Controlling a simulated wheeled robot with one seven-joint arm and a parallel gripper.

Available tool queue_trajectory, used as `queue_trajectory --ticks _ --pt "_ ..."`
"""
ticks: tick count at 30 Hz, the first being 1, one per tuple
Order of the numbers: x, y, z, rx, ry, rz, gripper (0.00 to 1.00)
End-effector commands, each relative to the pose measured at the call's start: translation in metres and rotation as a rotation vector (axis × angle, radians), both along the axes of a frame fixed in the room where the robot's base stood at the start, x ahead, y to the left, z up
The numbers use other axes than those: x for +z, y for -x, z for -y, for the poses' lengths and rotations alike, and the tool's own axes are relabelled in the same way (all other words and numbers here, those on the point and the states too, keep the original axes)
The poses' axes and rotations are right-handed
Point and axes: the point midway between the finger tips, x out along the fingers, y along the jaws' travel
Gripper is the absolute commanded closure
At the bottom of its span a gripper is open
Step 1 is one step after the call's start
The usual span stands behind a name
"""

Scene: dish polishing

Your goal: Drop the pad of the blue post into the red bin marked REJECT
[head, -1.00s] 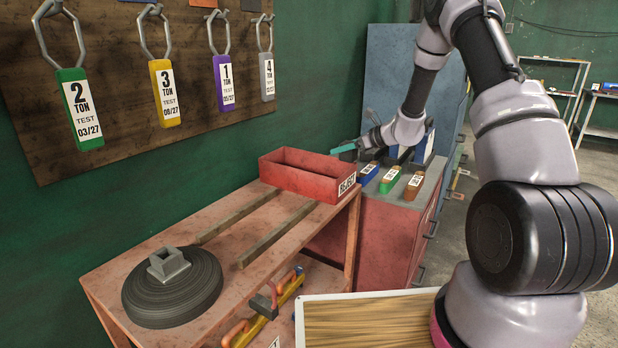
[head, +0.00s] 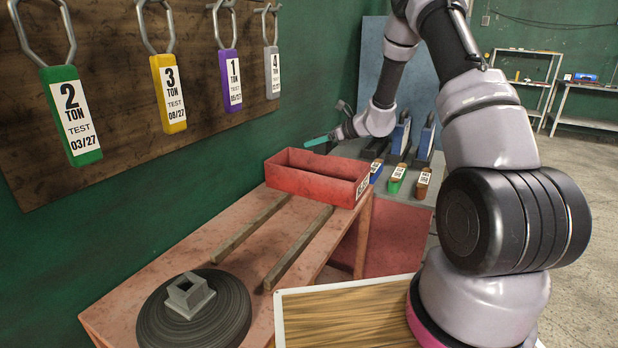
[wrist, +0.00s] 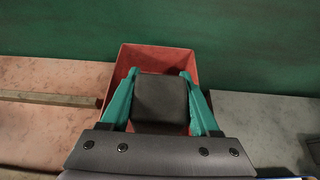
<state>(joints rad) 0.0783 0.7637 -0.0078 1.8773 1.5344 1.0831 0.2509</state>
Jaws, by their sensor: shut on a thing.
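My gripper (wrist: 160,97) has teal fingers and is shut on a dark grey block-like pad (wrist: 161,104) in the wrist view. Behind the pad in that view is the red bin (wrist: 158,56), its far wall and side walls showing around the fingers. In the head view the red bin (head: 310,187) stands open at the far end of the bench, with a white label on its right end. My gripper (head: 318,141) is above the bin's back side there; the pad is not clear in that view. The blue post (head: 376,171) stands right of the bin.
Green (head: 396,185) and brown (head: 422,187) posts stand beside the blue one on a grey surface. Two wooden rails (head: 298,247) run along the red bench to a round grey disc (head: 193,312). Tagged hooks hang on a board (head: 120,70) at left.

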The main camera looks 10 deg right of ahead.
Motion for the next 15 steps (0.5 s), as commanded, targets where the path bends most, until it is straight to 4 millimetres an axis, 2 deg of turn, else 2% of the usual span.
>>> queue_trajectory --ticks 15 --pt "-0.050 0.000 0.000 -0.001 -0.001 -0.001 1.00"
